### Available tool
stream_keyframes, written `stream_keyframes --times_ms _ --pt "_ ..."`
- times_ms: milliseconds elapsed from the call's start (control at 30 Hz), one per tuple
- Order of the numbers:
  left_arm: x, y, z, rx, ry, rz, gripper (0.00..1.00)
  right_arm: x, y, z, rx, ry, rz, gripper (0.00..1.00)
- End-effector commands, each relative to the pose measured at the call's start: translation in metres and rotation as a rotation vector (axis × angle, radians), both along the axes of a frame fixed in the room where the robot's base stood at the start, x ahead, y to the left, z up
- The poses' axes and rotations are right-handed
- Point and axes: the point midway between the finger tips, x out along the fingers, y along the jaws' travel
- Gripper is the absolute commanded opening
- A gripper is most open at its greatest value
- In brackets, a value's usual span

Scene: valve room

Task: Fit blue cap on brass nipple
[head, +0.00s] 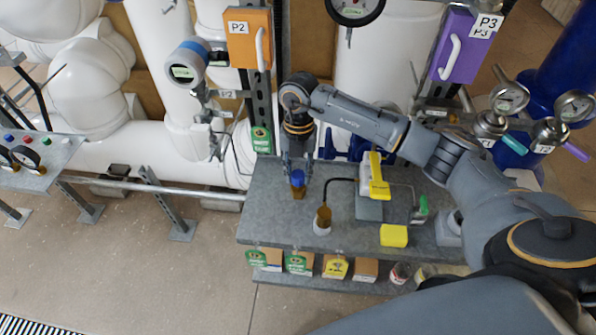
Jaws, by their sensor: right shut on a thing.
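The blue cap (298,178) is between the fingertips of my right gripper (297,168), which points down over the left part of the grey bench. The gripper is shut on the cap. Directly below the cap in the picture is a short brass-coloured piece (298,193), probably the brass nipple. I cannot tell whether the cap touches it or sits above it. A second brass-coloured fitting (323,217) stands on a white base to the right and nearer. My left gripper is not in view.
The grey bench (270,215) also carries a yellow device (376,178) on a grey block, a yellow block (394,235) and a thin black hose. Boxes sit on the shelf below. White pipes stand behind. The bench's front left is clear.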

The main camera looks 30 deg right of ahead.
Motion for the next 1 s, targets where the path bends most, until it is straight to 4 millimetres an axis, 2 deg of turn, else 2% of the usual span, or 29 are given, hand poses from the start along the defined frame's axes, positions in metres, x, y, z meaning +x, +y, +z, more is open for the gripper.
stream_keyframes --times_ms 1000 --pt "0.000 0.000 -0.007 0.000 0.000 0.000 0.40 0.000 0.000 -0.010 0.000 0.000 0.000 0.08"
